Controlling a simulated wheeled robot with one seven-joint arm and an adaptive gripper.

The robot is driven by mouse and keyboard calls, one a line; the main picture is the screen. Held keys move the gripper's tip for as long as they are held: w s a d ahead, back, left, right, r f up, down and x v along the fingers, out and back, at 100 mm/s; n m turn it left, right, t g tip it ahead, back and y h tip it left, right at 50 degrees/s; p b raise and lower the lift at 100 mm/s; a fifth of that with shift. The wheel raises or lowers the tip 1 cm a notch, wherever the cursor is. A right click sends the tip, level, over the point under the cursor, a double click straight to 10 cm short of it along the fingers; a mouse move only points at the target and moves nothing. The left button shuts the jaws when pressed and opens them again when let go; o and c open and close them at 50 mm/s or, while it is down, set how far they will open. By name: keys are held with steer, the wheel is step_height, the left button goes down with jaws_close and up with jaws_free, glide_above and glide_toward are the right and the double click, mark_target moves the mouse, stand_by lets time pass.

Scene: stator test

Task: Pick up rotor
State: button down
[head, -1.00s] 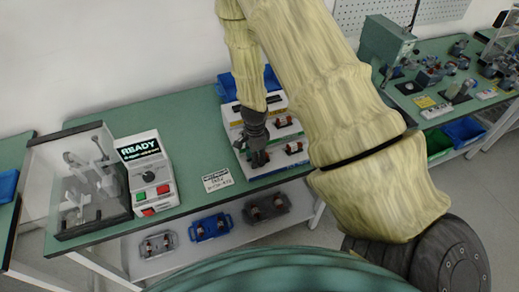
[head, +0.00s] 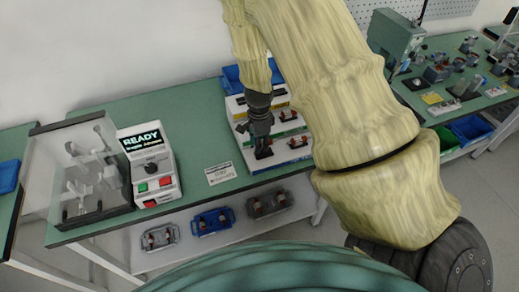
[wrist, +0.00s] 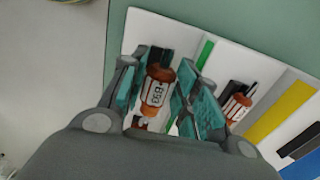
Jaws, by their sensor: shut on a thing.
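A copper-brown rotor with a white printed label (wrist: 158,88) sits between my gripper's teal-padded fingers in the wrist view. My gripper (head: 262,150) is shut on this rotor, low over the front left of a white stepped rack (head: 247,160). In the head view the gripper hides most of the held rotor. A second, similar rotor (wrist: 236,106) lies to the right on the rack in the wrist view. More rotors (head: 297,142) lie on the rack to the right of the gripper in the head view. I cannot tell whether the held rotor still touches the rack.
A tester box reading READY (head: 148,165) and a clear-covered fixture (head: 85,175) stand left on the green bench (head: 195,125). A small sign (head: 221,174) lies before the rack. Blue bins (head: 232,78) stand behind it. Trays with parts (head: 213,222) sit on the lower shelf.

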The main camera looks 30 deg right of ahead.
steer(key=s+a+r+b, duration=0.1)
steer(key=s+a+b, duration=0.4)
steer(key=s, duration=0.8)
steer(key=a, duration=0.3)
steer(key=shift+s+a+r, duration=0.15)
steer(key=shift+s+a, duration=0.1)
steer(key=shift+a, duration=0.15)
steer(key=shift+r, duration=0.1)
step_height(320, 180, up, 5)
steer(key=p, duration=0.4)
steer(key=shift+p, duration=0.4)
